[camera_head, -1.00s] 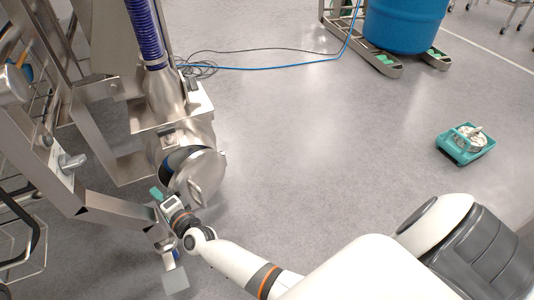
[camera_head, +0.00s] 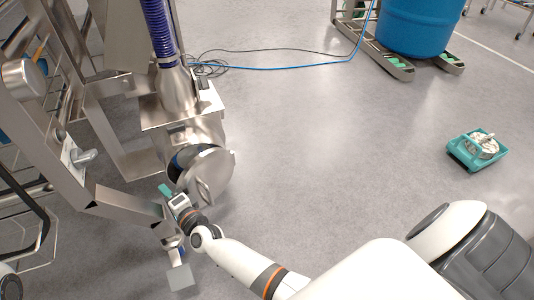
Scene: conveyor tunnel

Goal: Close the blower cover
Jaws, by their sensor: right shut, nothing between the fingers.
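The blower cover (camera_head: 207,177) is a round steel disc with a handle on its face. It stands at the front of the blower housing (camera_head: 190,130), with a dark gap and a blue edge showing along its left side, so it looks partly open. My right gripper (camera_head: 168,191) is shut and empty, just below and left of the cover. I cannot tell whether it touches the cover. My left gripper is not in view.
A steel frame (camera_head: 130,205) runs close to the left of my right gripper. A purple hose (camera_head: 160,30) rises from the blower. A blue drum (camera_head: 415,28) stands at the back, and a teal crate (camera_head: 474,156) lies on the floor at right. The middle floor is clear.

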